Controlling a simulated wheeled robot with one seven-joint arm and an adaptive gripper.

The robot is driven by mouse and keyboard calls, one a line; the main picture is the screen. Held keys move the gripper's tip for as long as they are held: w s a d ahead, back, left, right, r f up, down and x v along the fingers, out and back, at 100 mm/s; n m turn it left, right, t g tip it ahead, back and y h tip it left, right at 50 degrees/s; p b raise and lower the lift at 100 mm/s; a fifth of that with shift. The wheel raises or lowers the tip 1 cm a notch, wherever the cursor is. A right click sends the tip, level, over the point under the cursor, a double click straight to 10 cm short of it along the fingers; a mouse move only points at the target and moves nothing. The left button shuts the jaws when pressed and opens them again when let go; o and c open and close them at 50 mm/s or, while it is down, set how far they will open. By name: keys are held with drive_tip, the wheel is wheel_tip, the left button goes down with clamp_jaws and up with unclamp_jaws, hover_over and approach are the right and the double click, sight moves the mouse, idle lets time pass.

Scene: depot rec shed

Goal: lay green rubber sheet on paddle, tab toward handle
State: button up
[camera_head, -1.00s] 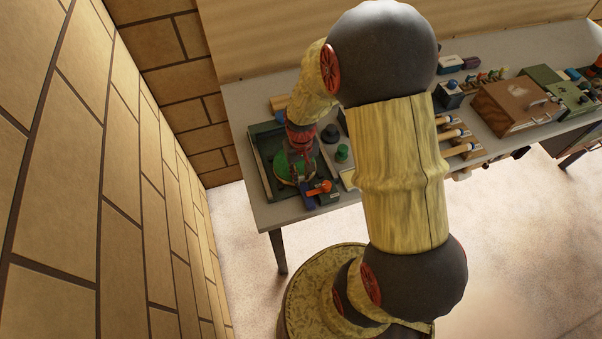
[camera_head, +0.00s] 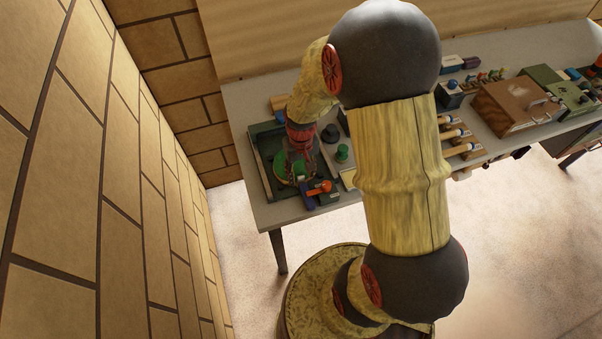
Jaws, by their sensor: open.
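My gripper (camera_head: 299,171) reaches down over the dark green tray (camera_head: 264,178) at the left end of the bench, and its jaws are open. A round green piece (camera_head: 282,181), which looks like the green rubber sheet, lies inside the tray right under the gripper. The gripper hides part of it. I cannot make out its tab, nor tell whether it rests on the paddle; the paddle is not clearly distinguishable at this size. An orange piece (camera_head: 319,188) and a small blue block (camera_head: 307,196) are at the tray's front right corner.
Right of the tray stand a green knobbed piece (camera_head: 342,153) and a dark one (camera_head: 330,133). Several wooden-handled tools (camera_head: 458,140), a brown box (camera_head: 512,104) and a green case (camera_head: 562,90) sit farther right. A brick wall (camera_head: 130,190) is close on the left.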

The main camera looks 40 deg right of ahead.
wheel_tip(320, 180, up, 12)
drive_tip(key=shift+f, duration=0.25)
idle(0.5)
drive_tip(key=s+a+r+n+t+b, duration=0.3)
drive_tip(key=s+a+r+t+b, duration=0.2)
drive_tip(key=s+a+r, duration=0.7)
wheel_tip(320, 180, up, 2)
drive_tip(key=shift+t, duration=0.3)
